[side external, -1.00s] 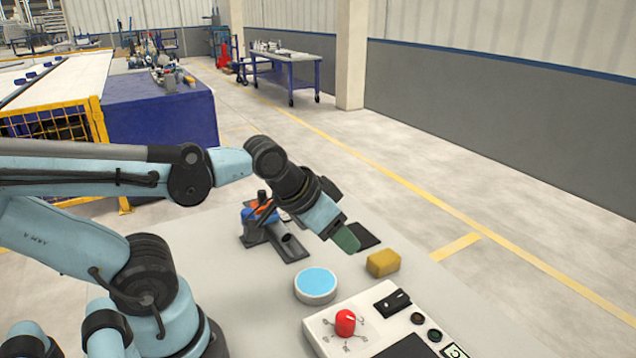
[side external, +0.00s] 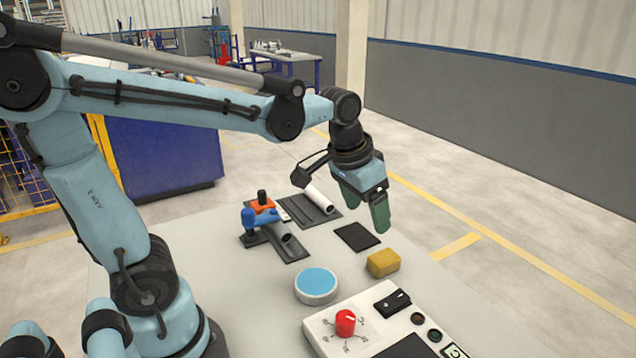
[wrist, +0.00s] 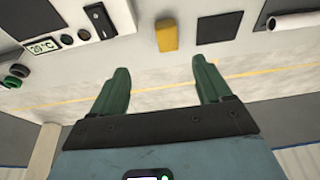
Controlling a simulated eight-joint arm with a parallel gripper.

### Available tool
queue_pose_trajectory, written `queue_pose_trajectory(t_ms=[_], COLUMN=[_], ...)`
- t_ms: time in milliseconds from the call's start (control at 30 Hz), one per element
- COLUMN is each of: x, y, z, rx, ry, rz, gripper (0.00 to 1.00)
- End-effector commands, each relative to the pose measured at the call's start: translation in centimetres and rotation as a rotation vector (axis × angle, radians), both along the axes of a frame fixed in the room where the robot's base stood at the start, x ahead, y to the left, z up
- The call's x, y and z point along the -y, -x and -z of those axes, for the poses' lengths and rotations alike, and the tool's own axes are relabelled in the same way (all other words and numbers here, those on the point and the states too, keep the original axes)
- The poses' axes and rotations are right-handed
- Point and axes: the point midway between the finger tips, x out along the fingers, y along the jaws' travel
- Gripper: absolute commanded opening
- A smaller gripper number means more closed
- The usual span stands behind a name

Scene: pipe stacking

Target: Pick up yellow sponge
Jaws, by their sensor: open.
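The yellow sponge (side external: 383,262) is a small block lying on the grey table in the side view, near its right edge. It also shows at the top middle of the wrist view (wrist: 167,36). My gripper (side external: 366,214) has green fingers and is raised above the table, up and slightly left of the sponge in the side view. In the wrist view the fingers (wrist: 158,72) are spread apart with nothing between them, and the sponge lies beyond their tips.
A control box (side external: 350,325) with a red knob and a round blue-topped disc (side external: 316,284) stand near the sponge. A black square pad (side external: 356,236) lies behind it. Dark holders carry a white pipe (side external: 319,199) and blue (side external: 262,219) and orange (side external: 262,204) parts.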

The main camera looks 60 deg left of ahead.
Motion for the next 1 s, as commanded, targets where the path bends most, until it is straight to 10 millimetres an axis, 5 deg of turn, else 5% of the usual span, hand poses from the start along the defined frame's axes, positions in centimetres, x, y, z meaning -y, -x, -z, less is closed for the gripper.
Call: queue_pose_trajectory(t_ms=[400,733,1000], x=[-1.3,-1.7,-1.7], y=[-6.6,-7.9,-7.8], z=[2.6,4.5,8.5], rx=[-0.261,-0.327,-0.325], ry=[0.006,0.010,0.010], rz=[-0.002,0.000,0.000], gripper=[0.78,0.78,0.78])
